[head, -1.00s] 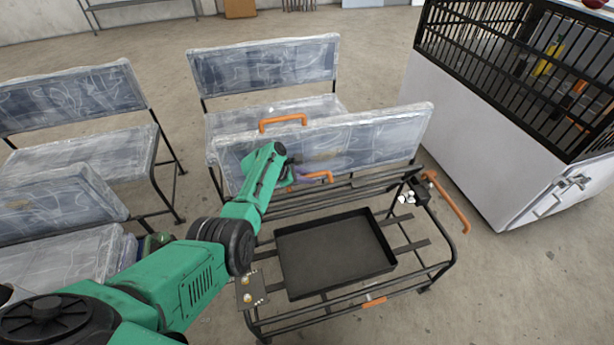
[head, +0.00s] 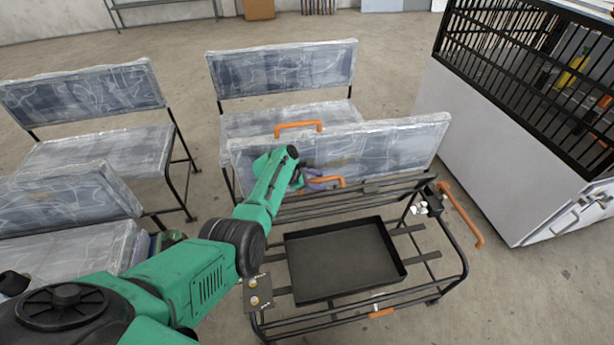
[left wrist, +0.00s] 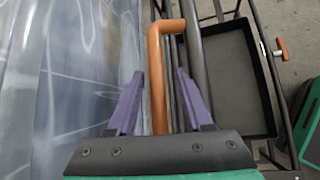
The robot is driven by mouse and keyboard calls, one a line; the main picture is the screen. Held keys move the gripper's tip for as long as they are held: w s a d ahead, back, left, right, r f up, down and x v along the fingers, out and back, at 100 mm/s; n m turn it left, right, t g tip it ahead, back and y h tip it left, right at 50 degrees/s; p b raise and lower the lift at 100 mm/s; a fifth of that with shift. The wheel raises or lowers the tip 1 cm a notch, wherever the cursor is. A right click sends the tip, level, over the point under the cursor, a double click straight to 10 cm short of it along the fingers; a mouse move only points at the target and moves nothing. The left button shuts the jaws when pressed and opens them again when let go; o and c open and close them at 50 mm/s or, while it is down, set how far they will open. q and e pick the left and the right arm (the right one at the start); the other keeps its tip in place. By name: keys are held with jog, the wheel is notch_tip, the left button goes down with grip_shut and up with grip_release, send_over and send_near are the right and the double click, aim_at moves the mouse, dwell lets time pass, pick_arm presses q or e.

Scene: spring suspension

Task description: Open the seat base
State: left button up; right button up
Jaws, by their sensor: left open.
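The seat base (head: 390,147) is a plastic-wrapped cushion tipped up on the black frame, with an orange handle (head: 328,183) at its lower edge and another orange handle (head: 298,126) at its top edge. My left gripper (head: 318,181) is at the lower handle, partly hidden behind my green arm. In the left wrist view, the purple fingers of my left gripper (left wrist: 156,95) are open, one on each side of the orange handle (left wrist: 157,75). Whether they touch it I cannot tell. My right gripper is not in view.
A black tray (head: 342,262) sits in the open frame (head: 462,270) below the cushion. An orange lever (head: 462,215) is at the frame's right. Other wrapped seats (head: 85,95) stand left and behind. A white cabinet with a black cage (head: 500,140) stands at right.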

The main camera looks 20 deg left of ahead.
pick_arm(q)
jog(key=p+v, duration=0.5)
jog(key=v, duration=0.9)
